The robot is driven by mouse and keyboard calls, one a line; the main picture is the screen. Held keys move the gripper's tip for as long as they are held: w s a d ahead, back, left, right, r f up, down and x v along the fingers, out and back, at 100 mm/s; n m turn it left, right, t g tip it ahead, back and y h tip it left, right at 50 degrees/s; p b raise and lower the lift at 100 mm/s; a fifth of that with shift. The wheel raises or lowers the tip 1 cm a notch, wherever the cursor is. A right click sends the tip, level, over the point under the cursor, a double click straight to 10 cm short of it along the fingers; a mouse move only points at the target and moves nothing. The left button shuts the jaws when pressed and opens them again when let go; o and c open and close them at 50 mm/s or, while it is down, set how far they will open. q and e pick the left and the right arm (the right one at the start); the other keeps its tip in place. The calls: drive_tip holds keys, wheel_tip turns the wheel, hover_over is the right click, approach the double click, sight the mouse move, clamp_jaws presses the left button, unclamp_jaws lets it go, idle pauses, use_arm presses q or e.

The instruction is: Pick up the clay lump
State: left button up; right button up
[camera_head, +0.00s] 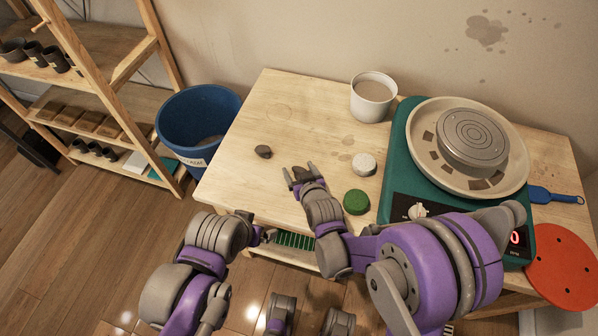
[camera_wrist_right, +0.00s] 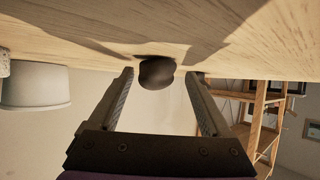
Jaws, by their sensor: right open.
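A dark brown clay lump (camera_head: 300,173) shows between the fingertips of my right gripper (camera_head: 301,175), low over the wooden table (camera_head: 250,190). In the right wrist view the lump (camera_wrist_right: 157,73) sits between and just beyond the two parted fingers (camera_wrist_right: 160,85), with a gap on each side. The gripper is open and not closed on it. A second dark lump (camera_head: 263,152) lies on the table to the left of the gripper. My left gripper (camera_head: 266,237) is by the table's front edge, small and partly hidden, and I cannot tell its opening.
A white cup (camera_head: 373,97), a pale round lump (camera_head: 364,164) and a green disc (camera_head: 356,202) stand right of the gripper. The pottery wheel (camera_head: 410,160) fills the table's right part. A blue bucket (camera_head: 188,105) stands left of the table. The table's left part is mostly clear.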

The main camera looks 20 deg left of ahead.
clamp_jaws()
idle(0.3)
